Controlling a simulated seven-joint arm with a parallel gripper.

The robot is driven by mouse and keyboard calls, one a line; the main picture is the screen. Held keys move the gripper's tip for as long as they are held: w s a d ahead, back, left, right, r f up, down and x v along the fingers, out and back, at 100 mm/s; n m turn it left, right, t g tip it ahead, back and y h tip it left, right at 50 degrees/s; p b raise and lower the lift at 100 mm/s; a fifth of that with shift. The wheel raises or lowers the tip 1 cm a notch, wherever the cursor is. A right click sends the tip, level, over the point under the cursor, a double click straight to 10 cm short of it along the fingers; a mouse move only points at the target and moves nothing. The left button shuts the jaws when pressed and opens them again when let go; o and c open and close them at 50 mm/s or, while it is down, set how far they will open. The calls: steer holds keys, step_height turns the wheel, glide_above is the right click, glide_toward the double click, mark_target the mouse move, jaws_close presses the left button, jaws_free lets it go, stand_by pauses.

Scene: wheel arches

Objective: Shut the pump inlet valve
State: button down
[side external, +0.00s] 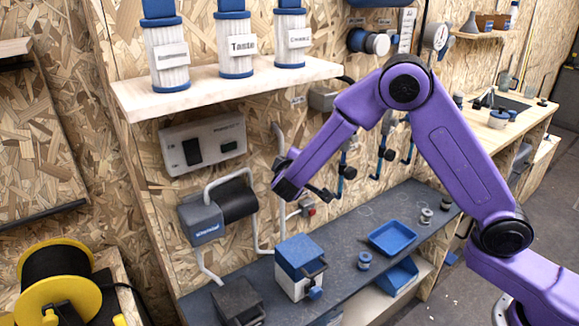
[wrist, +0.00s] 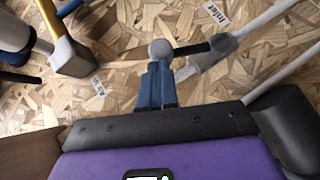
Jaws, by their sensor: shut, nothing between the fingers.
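In the wrist view, a grey valve (wrist: 205,62) sits on a pale pipe beside a tag reading "Inlet". Its dark lever (wrist: 192,49) reaches left toward a grey round knob (wrist: 160,48), at an angle to the pipe. My gripper (wrist: 157,68) has its blue-grey fingers together, with nothing between them, and the tips lie at or just in front of the knob. I cannot tell whether they touch it. In the side view, my gripper (side external: 325,193) is close to the wall above the bench; the valve is hard to make out there.
Another fitting (wrist: 72,57) with a tan bar is at left in the wrist view. In the side view, a shelf (side external: 225,85) with filter cartridges overhangs the wall. A blue-and-white box (side external: 299,267) and a blue tray (side external: 392,238) are on the bench (side external: 345,262).

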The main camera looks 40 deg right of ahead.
steer(key=d+f+m+g+y, duration=0.1)
steer(key=d+f+m+y, duration=0.3)
steer(key=d+y, duration=0.2)
steer(key=shift+d+f+g, duration=0.3)
steer(key=shift+d+f, duration=0.05)
steer(key=shift+d, duration=0.85)
steer(key=s+r, duration=0.7)
steer(key=r, duration=0.4)
steer(key=s+a+f+n+g+y, duration=0.2)
steer(key=s+n+g, duration=0.2)
steer(key=s, duration=1.3)
steer(key=s+a+f+n+g+y, duration=0.2)
steer(key=s+n+g, duration=0.3)
steer(key=s, duration=1.1)
steer(key=shift+s+f+n, duration=0.4)
steer(key=shift+f+n, duration=0.15)
steer(key=shift+n, duration=0.35)
